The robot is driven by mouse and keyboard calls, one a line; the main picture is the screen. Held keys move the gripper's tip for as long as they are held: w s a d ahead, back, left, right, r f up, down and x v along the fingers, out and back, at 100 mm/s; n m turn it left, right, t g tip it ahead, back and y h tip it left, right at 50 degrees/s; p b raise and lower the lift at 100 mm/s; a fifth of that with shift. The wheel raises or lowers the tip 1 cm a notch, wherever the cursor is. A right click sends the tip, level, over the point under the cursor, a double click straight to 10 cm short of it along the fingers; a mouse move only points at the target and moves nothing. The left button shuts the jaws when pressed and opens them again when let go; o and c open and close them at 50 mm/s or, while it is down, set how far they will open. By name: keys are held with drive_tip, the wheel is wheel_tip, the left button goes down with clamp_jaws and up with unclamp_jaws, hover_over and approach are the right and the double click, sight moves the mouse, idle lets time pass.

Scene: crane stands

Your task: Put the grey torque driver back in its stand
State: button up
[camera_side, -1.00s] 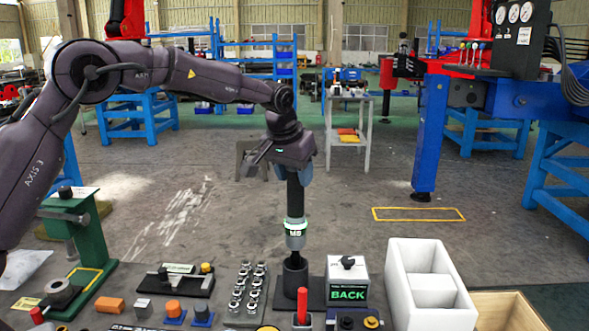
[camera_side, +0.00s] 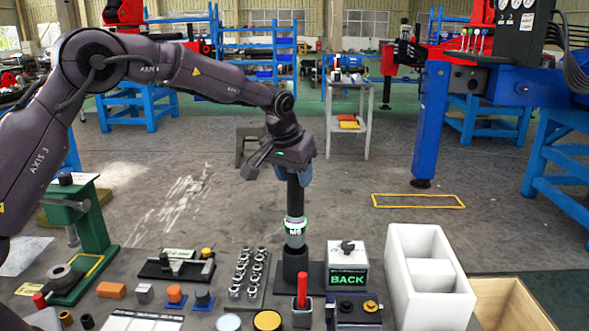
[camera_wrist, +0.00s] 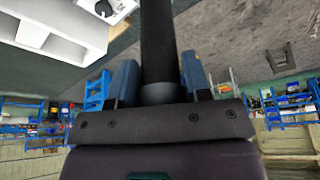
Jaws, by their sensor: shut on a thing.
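The torque driver (camera_side: 295,224) hangs upright from my gripper (camera_side: 292,168). It has a long black shaft and a grey lower collar with a lit green-white ring marked with small characters. My gripper is shut on its upper part. The stand (camera_side: 295,262) is a black upright cup on a dark base. The driver's lower end is in line with the cup and meets its mouth in the side view. I cannot tell how far it is inside. In the wrist view the dark driver shaft (camera_wrist: 158,45) runs between the blue-grey fingers (camera_wrist: 158,85); its lower end is hidden.
Right of the stand are a box marked BACK (camera_side: 347,279) and a white divided bin (camera_side: 400,300). A rack of metal sockets (camera_side: 249,275) stands close on the left. A red-handled tool (camera_side: 302,290) rises in front of the stand.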

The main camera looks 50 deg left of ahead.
sight(295, 193)
drive_tip(key=shift+f, duration=2.25)
drive_tip(key=o, duration=1.3)
drive_tip(key=shift+o, duration=0.2)
drive_tip(key=shift+f, duration=0.2)
drive_tip(key=shift+v, duration=2.6)
drive_tip(key=v, duration=1.3)
drive_tip(key=s+d+f+m, duration=0.1)
drive_tip(key=s, duration=1.3)
drive_tip(key=s+d+f+m+t+h, duration=0.1)
drive_tip(key=s+f+m, duration=0.1)
drive_tip(key=s, duration=1.2)
drive_tip(key=shift+s+d+t, duration=0.3)
